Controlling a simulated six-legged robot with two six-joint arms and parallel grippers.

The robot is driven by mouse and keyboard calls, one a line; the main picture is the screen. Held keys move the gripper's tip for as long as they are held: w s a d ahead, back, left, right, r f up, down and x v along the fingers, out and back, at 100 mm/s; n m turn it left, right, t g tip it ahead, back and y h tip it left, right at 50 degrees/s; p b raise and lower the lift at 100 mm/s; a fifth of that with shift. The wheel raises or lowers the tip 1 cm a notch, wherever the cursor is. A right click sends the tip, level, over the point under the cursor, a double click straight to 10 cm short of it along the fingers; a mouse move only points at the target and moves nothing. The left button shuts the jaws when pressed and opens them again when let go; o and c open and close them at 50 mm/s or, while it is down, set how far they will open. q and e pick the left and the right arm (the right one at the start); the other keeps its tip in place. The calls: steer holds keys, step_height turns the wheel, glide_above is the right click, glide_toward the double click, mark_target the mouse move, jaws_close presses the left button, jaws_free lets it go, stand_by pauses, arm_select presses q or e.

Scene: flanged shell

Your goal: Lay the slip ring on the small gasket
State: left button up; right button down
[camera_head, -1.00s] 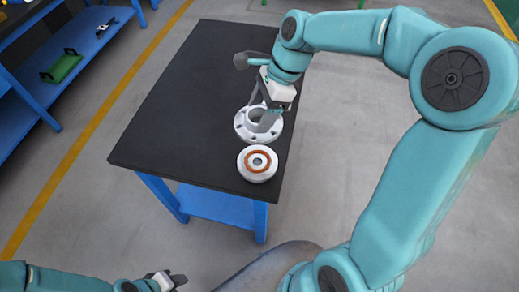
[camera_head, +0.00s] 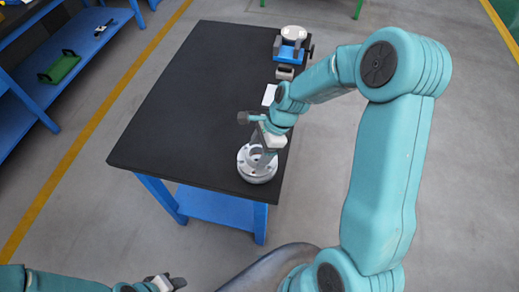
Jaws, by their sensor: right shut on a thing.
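The slip ring (camera_head: 245,165) is a white flanged ring with holes around its rim, near the front right of the black table. My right gripper (camera_head: 262,160) points down onto it, shut on its raised middle. The ring is over the spot of the white round part with the orange-brown small gasket. That gasket is hidden now, and I cannot tell whether the ring touches it. My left gripper (camera_head: 166,283) is low at the bottom edge, away from the table; its jaw opening is unclear.
A blue device with a white round top (camera_head: 291,40), a small grey block (camera_head: 285,72) and a white sheet (camera_head: 270,95) lie along the table's right side. The black table top (camera_head: 185,95) is bare at left. Blue shelves (camera_head: 60,90) stand far left.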

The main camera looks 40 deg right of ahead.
steer(key=shift+s+r, duration=0.15)
steer(key=shift+c, duration=0.5)
jaws_free()
steer(key=shift+f, duration=0.25)
steer(key=shift+r, duration=0.1)
steer(key=shift+r, duration=0.25)
steer(key=v, duration=1.1)
steer(key=shift+r, duration=0.3)
